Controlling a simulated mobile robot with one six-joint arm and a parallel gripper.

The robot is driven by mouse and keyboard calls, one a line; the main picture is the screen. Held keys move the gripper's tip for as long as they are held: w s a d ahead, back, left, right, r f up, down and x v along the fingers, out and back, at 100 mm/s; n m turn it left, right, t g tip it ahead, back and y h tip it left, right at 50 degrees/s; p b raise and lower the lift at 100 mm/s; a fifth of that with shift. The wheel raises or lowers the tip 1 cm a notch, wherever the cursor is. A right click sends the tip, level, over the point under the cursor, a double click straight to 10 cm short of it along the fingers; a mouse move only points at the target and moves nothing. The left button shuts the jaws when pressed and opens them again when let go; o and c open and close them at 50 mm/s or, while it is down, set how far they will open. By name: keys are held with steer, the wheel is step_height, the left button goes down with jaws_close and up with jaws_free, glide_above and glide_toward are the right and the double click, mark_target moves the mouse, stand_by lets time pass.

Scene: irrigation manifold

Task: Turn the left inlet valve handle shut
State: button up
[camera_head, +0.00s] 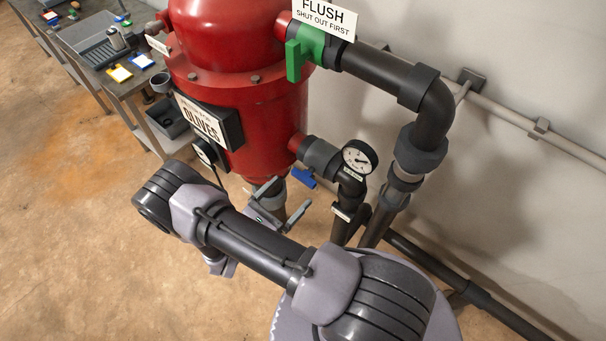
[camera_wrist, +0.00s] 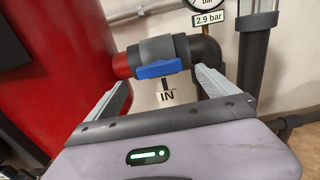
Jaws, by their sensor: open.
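The blue valve handle (camera_head: 304,178) sits on the grey inlet pipe fitting (camera_head: 320,156) beside the red tank. In the wrist view the blue handle (camera_wrist: 158,68) lies roughly along the pipe, above a tag reading "IN" (camera_wrist: 167,96). My gripper (camera_head: 283,200) is open and empty, just in front of the handle. In the wrist view the fingers of my gripper (camera_wrist: 164,76) stand left and right of the handle, apart from it. How far the handle lies beyond the fingertips is hard to tell. Only one blue handle shows.
A red tank (camera_head: 235,110) stands left of the handle. A pressure gauge (camera_head: 360,157) stands close right; its tag reads 2.9 bar (camera_wrist: 210,19). A green handle (camera_head: 304,50) is above, under a "FLUSH" sign (camera_head: 324,17). A bench (camera_head: 110,75) stands at left; floor there is clear.

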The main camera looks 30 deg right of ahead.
mark_target(301, 181)
steer(key=x, duration=0.7)
steer(key=shift+w+d, duration=0.1)
steer(key=c, duration=1.4)
steer(key=shift+o, duration=0.2)
